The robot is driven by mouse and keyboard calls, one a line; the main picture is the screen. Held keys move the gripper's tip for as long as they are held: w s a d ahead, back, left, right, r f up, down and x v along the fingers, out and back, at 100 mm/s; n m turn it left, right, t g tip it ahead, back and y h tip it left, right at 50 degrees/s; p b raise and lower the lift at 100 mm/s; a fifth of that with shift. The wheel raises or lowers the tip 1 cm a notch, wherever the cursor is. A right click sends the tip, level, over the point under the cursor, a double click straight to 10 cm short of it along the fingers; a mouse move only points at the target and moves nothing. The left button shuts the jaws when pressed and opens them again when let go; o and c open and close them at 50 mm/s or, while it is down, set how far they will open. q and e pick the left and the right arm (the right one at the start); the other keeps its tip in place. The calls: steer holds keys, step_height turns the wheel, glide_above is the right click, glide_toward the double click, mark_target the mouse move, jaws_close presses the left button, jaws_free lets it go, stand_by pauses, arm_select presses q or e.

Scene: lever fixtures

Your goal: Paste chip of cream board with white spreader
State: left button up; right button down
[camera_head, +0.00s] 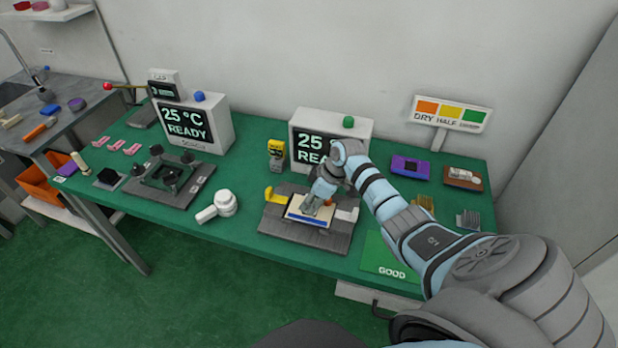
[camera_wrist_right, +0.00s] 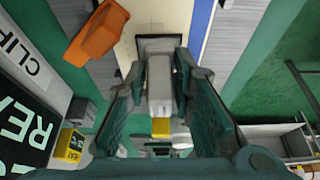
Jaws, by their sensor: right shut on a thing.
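The cream board (camera_head: 296,207) with a blue front edge (camera_head: 305,219) lies on a dark grey fixture (camera_head: 290,231) on the green bench. My right gripper (camera_head: 318,203) is over the board, pointing down. In the right wrist view its two jaws (camera_wrist_right: 160,92) are shut on the white spreader (camera_wrist_right: 160,65), a pale block between the fingertips. The cream board also shows in that view (camera_wrist_right: 150,13), behind the spreader. The chip is hidden by the gripper and spreader. I cannot tell whether the spreader touches the board. My left gripper is not in view.
A green GOOD mat (camera_head: 390,265) lies to the right.

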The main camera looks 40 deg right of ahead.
steer(key=shift+d, duration=0.15)
step_height(320, 180, up, 7)
steer(key=p, duration=0.7)
steer(key=shift+r, duration=1.1)
steer(key=shift+f, duration=0.15)
step_height(320, 180, down, 6)
steer(key=b, duration=0.7)
steer(key=shift+f, duration=0.15)
steer(key=shift+r+p, duration=0.35)
steer(key=shift+p, duration=0.1)
